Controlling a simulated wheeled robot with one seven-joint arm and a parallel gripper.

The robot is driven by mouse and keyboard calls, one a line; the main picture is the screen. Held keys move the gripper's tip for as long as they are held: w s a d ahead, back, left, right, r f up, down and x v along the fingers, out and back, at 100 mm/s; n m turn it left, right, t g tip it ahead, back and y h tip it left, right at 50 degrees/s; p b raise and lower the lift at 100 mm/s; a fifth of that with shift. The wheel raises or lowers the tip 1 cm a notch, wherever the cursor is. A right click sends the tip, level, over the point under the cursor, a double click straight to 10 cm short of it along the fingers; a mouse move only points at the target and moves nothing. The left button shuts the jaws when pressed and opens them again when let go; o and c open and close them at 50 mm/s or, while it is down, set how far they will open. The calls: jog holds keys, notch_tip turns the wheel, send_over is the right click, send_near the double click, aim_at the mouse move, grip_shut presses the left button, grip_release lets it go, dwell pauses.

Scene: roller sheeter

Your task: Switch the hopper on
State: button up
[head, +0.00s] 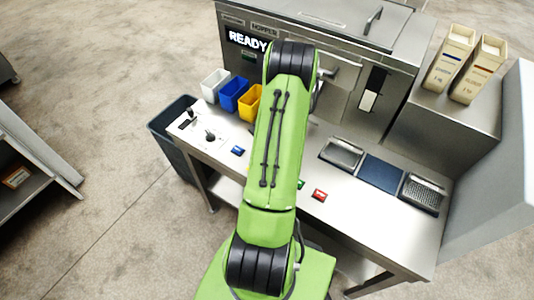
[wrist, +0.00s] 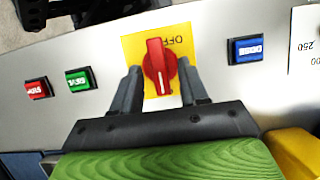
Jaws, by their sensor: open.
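The red rotary switch (wrist: 157,62) sits on a yellow plate (wrist: 186,42) in the wrist view, with "OFF" printed upside down beside the knob. Its handle stands nearly upright in the picture. My gripper (wrist: 159,72) is open, with one finger on each side of the red knob; small gaps seem to show, and I cannot tell whether either finger touches it. In the head view my arm hides the switch and the gripper. The hopper machine (head: 345,92) stands behind the panel, with a lit display (head: 247,40) reading "READY".
A blue button (wrist: 248,50) is right of the switch in the wrist view; green (wrist: 78,80) and red (wrist: 37,88) buttons are left. In the head view, several small bins, including a white one (head: 214,84), stand left; trays, including a blue one (head: 382,172), lie right.

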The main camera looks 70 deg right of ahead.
jog(key=p+v, duration=0.3)
jog(key=v, duration=1.2)
jog(key=shift+r, duration=0.35)
jog(key=shift+d, duration=0.15)
